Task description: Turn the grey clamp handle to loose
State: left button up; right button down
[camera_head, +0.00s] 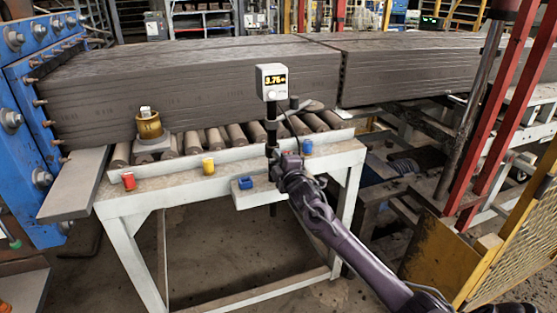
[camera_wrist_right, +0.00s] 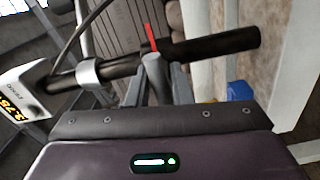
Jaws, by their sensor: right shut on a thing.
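A white display unit (camera_head: 271,82) reading about 3.75 stands on a black post beside the clay column. It also shows in the right wrist view (camera_wrist_right: 25,92), with the black post (camera_wrist_right: 225,43) running across the picture. My right gripper (camera_head: 274,158) is at the post, below the display. In the right wrist view, its fingers (camera_wrist_right: 156,85) are shut on the grey clamp handle (camera_wrist_right: 153,68), whose rounded end shows between them. A thin red pointer (camera_wrist_right: 151,38) sits behind the handle. The handle is mostly hidden by my gripper in the head view. My left gripper is not in view.
The white roller table (camera_head: 200,180) carries a brass cylinder (camera_head: 149,127) and small red (camera_head: 128,181), yellow (camera_head: 208,166) and blue (camera_head: 307,147) blocks. Another blue block (camera_head: 245,183) is left of my gripper. Blue machinery (camera_head: 25,120) stands left, red posts (camera_head: 500,110) right.

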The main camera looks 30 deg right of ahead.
dwell(0.4)
jog(key=c, duration=1.3)
grip_release()
jog(key=shift+s, duration=0.1)
jog(key=shift+b+v, duration=0.9)
jog(key=shift+v, duration=2.95)
jog(key=shift+d+f, duration=0.1)
